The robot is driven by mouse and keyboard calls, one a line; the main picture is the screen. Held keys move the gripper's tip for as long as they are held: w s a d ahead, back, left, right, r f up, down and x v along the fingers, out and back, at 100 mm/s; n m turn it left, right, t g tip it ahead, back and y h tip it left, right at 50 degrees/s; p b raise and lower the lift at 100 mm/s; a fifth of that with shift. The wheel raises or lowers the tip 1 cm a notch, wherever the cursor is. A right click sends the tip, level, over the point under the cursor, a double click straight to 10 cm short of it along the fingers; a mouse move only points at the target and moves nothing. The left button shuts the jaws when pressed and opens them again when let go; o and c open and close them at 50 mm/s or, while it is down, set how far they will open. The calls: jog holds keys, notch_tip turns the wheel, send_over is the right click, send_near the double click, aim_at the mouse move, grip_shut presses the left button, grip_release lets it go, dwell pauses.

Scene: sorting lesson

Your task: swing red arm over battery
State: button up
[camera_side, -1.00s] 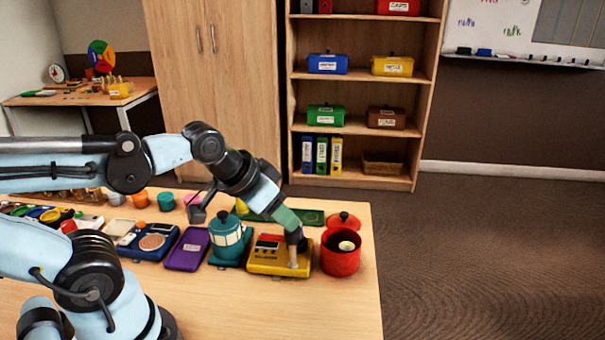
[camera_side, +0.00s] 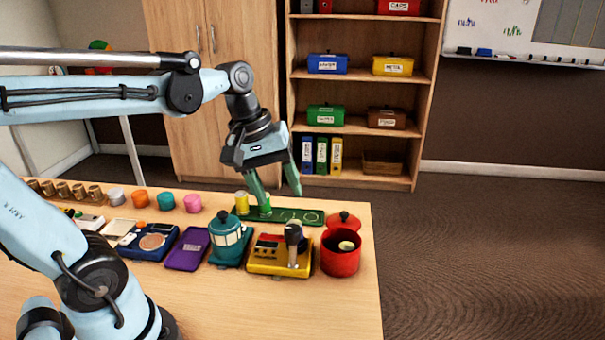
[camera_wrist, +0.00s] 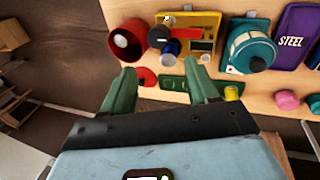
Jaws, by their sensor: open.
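My gripper (camera_side: 279,200) is open, its two green fingers pointing down and apart, above the green tray behind the yellow box. In the wrist view my gripper (camera_wrist: 161,70) shows nothing between its fingertips. The yellow box (camera_side: 265,268) has small red parts (camera_side: 270,238) on top; I cannot tell if one is the red arm. An upright piece with a dark top (camera_side: 294,232) and pale lower part stands at the box's right side. In the wrist view a blue cylinder (camera_wrist: 172,47) shows beside a black round top (camera_wrist: 158,36); I cannot tell whether either is the battery.
A red pot (camera_side: 340,262) stands right of the yellow box, a red lid-like piece (camera_side: 343,219) behind it. A teal pot (camera_side: 227,245) and purple case (camera_side: 187,249) are left. A green tray (camera_side: 310,217) lies behind. The table's right edge is near the red pot.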

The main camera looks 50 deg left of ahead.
aim_at(292, 228)
notch_tip(292, 228, up, 4)
jog(key=w+a+n+g+h, duration=0.2)
jog(key=a+n+g+h, duration=0.1)
jog(key=n, duration=0.5)
jog(key=shift+x, duration=6.2)
jog(key=shift+s, duration=0.1)
jog(key=c, duration=1)
